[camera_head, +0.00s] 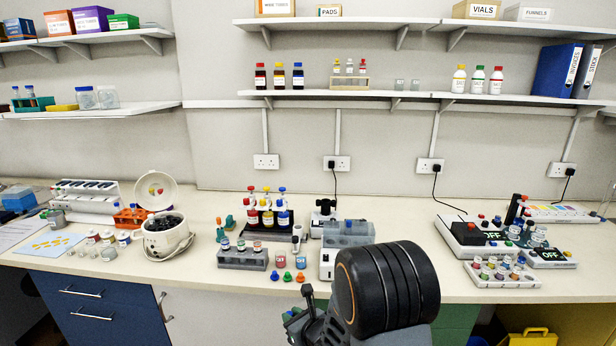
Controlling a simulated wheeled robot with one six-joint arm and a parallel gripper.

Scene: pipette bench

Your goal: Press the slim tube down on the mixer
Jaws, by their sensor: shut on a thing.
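My gripper (300,318) shows only in part at the bottom centre, in front of the bench edge. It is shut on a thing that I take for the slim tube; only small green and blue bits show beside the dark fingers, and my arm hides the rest. A small white device with a black top (324,213), which may be the mixer, stands at the back centre of the bench. My gripper is well in front of it and apart from it.
A grey tube rack (243,261) and loose coloured caps (287,277) lie near the front edge. A grey lidded box (348,232) stands right of centre. A white bucket (165,238) is at left. Bare bench (400,228) shows between.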

